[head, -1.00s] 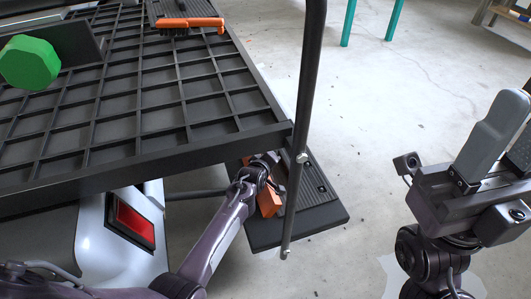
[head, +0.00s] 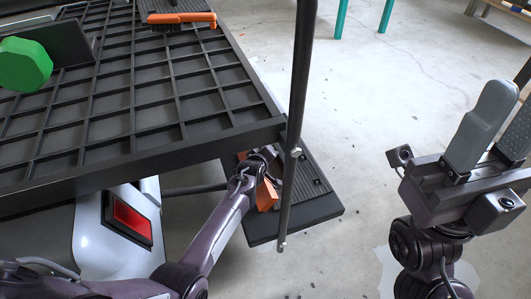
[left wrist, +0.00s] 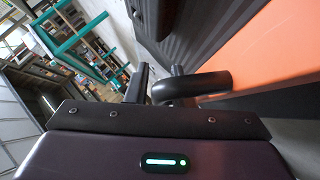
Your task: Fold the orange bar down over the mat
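In the head view an orange bar (head: 267,196) stands tilted up beside a black ribbed mat (head: 318,185), low behind the corner of the rack. A broad orange face (left wrist: 270,55) fills the right of the left wrist view, next to dark ribbing. My left gripper (head: 262,160) is at the orange bar, partly hidden by its own wrist and the rack corner; its grip is unclear. A second orange bar (head: 181,18) lies flat across another dark mat on the far part of the rack. My right gripper (head: 497,125) is raised, open and empty at the right.
The black grid rack (head: 150,100) fills the left, with a green knob (head: 22,64) on it. A dark upright pole (head: 297,90) stands just right of the rack corner. A red tail light (head: 131,215) is below. The floor to the right is open.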

